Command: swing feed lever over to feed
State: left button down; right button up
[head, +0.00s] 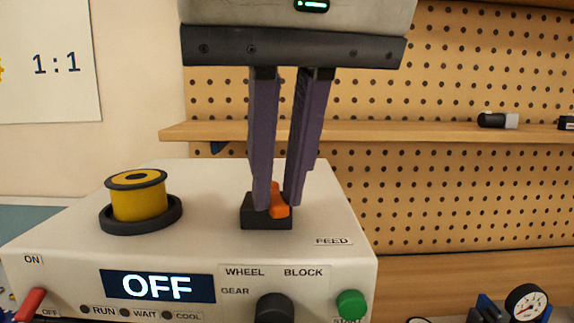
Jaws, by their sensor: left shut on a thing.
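The feed lever (279,211) is a small orange piece on a black base (266,224) on top of the white machine (200,180). A label reading FEED (333,241) is on the machine top to the right of the base. My left gripper (275,201) comes down from above with its purple fingers shut on the orange lever. The fingers hide part of the lever, so its exact tilt is hard to tell. My right gripper is not in view.
A yellow spool (138,199) stands in a black holder left of the lever. The machine front has an OFF display (157,286), a black knob (274,308), a green START button (351,303) and a red switch (30,304). A wooden shelf (400,131) runs behind.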

pick_arm(q)
jog(key=shift+s+a+m+h+p, duration=0.1)
jog(key=shift+a+m+h+p, duration=0.2)
jog(key=shift+m, duration=0.5)
jog(key=shift+a+m+h+p, duration=0.2)
jog(key=shift+a+m+h, duration=0.15)
jog(key=shift+m, duration=0.45)
jog(key=c, duration=1.8)
grip_release()
jog(key=shift+o, duration=0.2)
